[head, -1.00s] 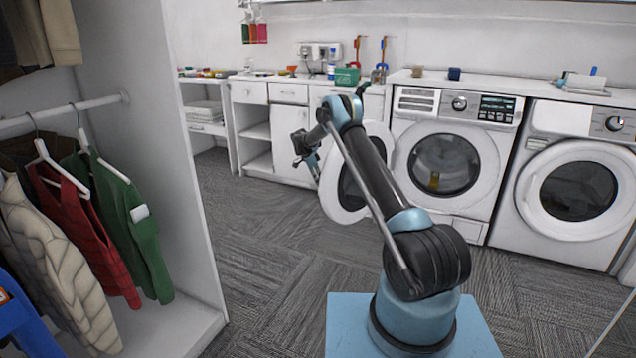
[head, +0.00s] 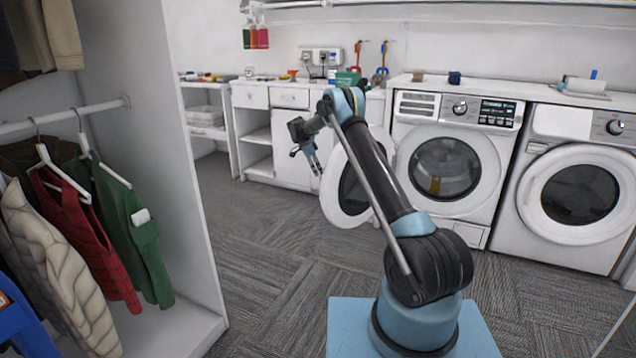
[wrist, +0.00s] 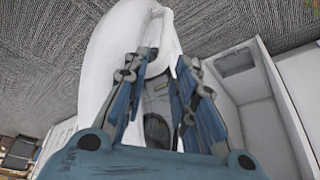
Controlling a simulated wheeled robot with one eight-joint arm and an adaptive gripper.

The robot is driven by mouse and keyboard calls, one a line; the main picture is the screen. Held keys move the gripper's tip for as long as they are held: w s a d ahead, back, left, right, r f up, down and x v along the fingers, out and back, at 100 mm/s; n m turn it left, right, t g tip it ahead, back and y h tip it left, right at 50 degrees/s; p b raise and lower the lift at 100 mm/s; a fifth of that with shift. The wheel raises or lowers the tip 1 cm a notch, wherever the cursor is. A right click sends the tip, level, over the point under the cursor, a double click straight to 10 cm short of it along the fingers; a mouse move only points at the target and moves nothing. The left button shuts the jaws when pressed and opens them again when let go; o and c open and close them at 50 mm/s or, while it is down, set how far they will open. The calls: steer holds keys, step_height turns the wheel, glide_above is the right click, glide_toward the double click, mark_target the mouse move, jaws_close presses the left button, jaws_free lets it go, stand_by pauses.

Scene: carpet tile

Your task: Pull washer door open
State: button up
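The left washer (head: 425,205) has its round white door (head: 333,200) swung wide open to the left, seen at a slant with its dark window. The washer's round opening is in full view. My gripper (head: 313,165) is beside the outer edge of the door in the head view, at its upper left. In the wrist view the white door (wrist: 105,55) curves just beyond my gripper (wrist: 166,60). The two blue fingers are apart with a gap between them. Whether they touch the door cannot be told.
A second washer (head: 545,235) with a closed door stands at the right. White cabinets (head: 291,160) stand behind my gripper. A wardrobe with hanging clothes (head: 95,230) fills the left. The carpet floor (head: 270,240) between is clear.

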steer(key=shift+s+a+r, duration=0.15)
steer(key=shift+a+r, duration=0.45)
steer(key=shift+r, duration=0.1)
steer(key=shift+s+a+r, duration=0.15)
steer(key=shift+a+r, duration=0.45)
steer(key=shift+r, duration=0.1)
steer(key=shift+r, duration=0.1)
